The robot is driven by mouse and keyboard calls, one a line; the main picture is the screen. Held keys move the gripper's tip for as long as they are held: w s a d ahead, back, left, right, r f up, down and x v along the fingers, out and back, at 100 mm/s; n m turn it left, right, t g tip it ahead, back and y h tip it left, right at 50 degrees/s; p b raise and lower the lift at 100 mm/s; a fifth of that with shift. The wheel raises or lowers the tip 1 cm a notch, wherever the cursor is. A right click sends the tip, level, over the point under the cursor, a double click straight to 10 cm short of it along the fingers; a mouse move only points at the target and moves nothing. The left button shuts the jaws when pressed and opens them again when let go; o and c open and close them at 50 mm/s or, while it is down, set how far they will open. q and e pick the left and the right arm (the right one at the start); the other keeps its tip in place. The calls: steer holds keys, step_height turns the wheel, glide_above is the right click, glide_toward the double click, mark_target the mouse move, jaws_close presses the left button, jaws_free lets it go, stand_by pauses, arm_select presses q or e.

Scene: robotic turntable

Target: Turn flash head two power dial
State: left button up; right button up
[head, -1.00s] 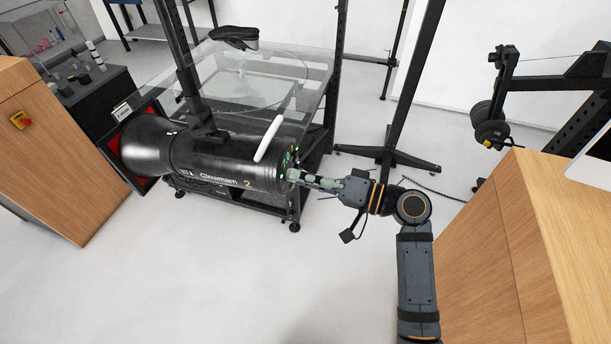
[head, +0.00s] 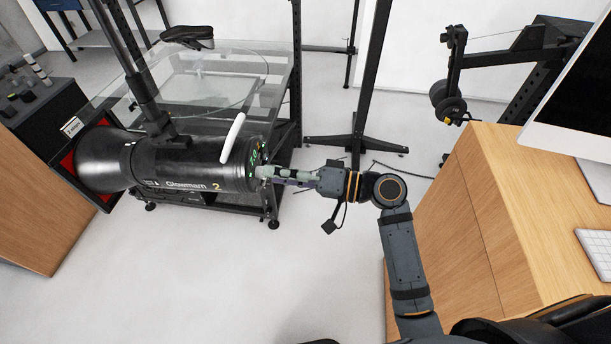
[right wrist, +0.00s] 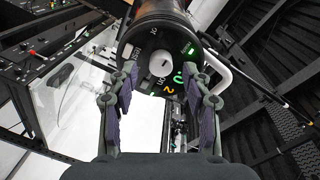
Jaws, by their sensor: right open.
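My right gripper (head: 270,174) is at this panel in the head view. In the right wrist view the right gripper (right wrist: 160,98) is open, its purple-padded fingers spread to either side below the dial, with nothing between them. Contact with the dial does not show. My left gripper is not in view.
A glass-topped table (head: 215,85) on a black frame stands behind the flash head. A wooden desk (head: 480,210) with a monitor (head: 570,110) is on the right. A wooden cabinet (head: 35,205) is at the left. The floor between is clear.

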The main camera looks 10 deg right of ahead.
steer(key=v, duration=1)
steer(key=shift+d, duration=0.35)
steer(key=shift+s+r, duration=0.1)
steer(key=shift+s, duration=0.05)
